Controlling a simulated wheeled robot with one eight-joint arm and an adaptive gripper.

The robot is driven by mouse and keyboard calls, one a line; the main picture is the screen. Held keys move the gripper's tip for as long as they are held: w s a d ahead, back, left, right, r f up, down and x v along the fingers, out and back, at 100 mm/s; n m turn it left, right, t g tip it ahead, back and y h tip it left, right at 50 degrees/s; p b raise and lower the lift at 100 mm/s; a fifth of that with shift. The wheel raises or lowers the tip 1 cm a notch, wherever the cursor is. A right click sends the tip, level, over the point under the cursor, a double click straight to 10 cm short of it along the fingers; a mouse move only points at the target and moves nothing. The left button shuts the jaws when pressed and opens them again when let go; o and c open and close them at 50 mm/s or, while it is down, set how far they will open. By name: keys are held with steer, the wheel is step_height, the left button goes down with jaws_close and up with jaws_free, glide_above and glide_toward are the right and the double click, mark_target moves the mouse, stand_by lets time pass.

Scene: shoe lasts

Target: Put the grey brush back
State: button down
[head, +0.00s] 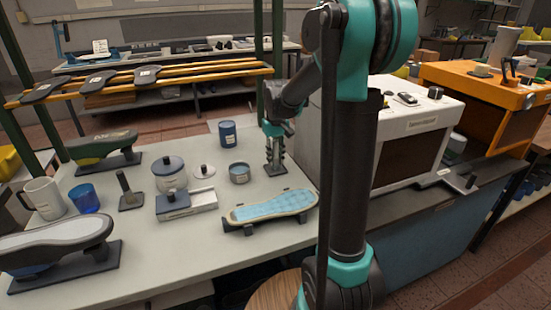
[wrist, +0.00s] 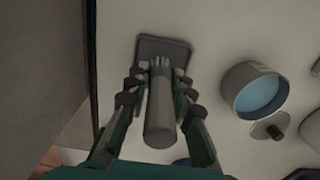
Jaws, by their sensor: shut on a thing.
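The grey brush (wrist: 160,112) has a thick round grey handle and a paler tip in the wrist view. My gripper (wrist: 160,80) is shut on it, with a finger on each side. The brush's tip is over a dark square plate (wrist: 150,46); I cannot tell whether it touches. In the head view my gripper (head: 274,150) points down just above the same plate (head: 276,171), near the table's right side. The brush is mostly hidden there by the fingers.
An open tin with blue contents (head: 239,174) stands left of my gripper, and a blue can (head: 228,133) behind it. A second dark plate (head: 132,201) holds an upright handle. A white machine (head: 415,125) stands close on the right.

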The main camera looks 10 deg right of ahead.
mark_target(275, 141)
steer(key=c, duration=1.3)
jaws_free()
steer(key=shift+f, duration=0.1)
step_height(275, 141, up, 12)
steer(key=shift+r, duration=0.2)
